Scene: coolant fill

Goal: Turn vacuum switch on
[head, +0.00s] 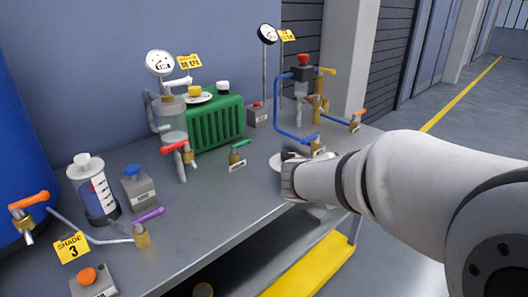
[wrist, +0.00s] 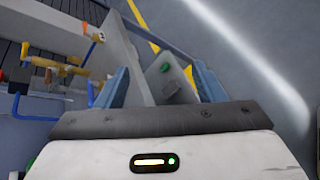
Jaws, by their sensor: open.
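Several small grey boxes with coloured knobs stand on the bench; their labels are too small to read surely, so I cannot tell which is the vacuum switch. One with an orange knob (head: 93,283) is at the front left. One with a dark blue knob (head: 139,188) stands behind it. One with a red knob (head: 257,113) is at the back, right of the green radiator. In the head view my arm reaches over the bench's right front edge, fingers mostly hidden.
The green radiator (head: 213,124) stands mid-bench, with a clear reservoir (head: 173,122) and gauge (head: 160,63) beside it. Blue pipes (head: 278,105) with valves rise at the back right. A syringe-like cylinder (head: 97,190) and purple-handled valve (head: 143,236) stand left. The front middle bench is clear.

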